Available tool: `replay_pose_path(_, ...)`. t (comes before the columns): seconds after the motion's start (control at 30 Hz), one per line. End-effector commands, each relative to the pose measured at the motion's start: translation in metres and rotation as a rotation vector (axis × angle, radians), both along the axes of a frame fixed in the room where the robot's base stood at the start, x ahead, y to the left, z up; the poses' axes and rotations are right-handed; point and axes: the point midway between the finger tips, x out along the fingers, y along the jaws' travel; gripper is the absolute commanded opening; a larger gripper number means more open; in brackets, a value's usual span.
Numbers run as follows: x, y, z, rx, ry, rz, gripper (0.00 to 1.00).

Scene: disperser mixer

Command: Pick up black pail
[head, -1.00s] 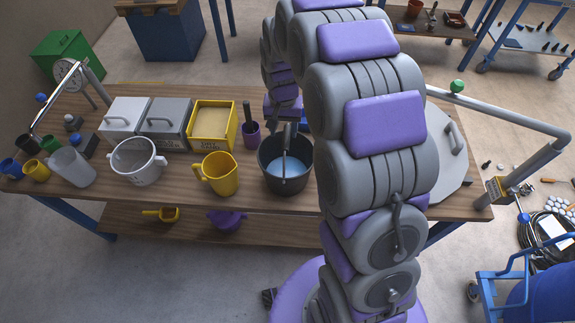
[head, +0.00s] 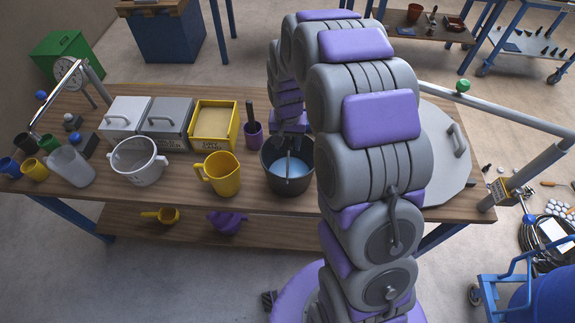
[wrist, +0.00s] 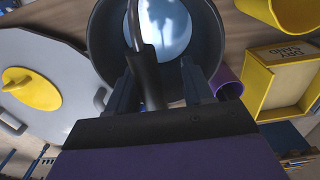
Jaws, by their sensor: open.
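The black pail (head: 274,176) stands upright on the wooden table, with pale blue contents inside. In the wrist view the pail (wrist: 101,40) fills the top middle, and its dark handle (wrist: 140,45) runs down between my fingers. My gripper (wrist: 157,66) is open, one finger on each side of the handle; I cannot tell whether either finger touches it. In the head view my gripper (head: 291,143) is above the pail's far side, partly hidden by my arm.
A yellow jug (head: 221,175) stands left of the pail, and a purple cup (head: 253,134) is close behind it. A yellow sand box (head: 232,118) is behind the jug. A grey lid with a handle (head: 443,150) lies to the right.

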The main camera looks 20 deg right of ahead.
Motion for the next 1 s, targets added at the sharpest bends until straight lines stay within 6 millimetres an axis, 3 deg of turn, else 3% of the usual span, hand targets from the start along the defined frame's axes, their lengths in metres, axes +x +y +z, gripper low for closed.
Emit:
replay_pose_path(0.63,-0.0002,0.0003,-0.0047,-0.001,0.000,0.000,0.51)
replay_pose_path(1.0,0.0000,-0.0009,-0.0047,0.001,0.001,0.000,0.16)
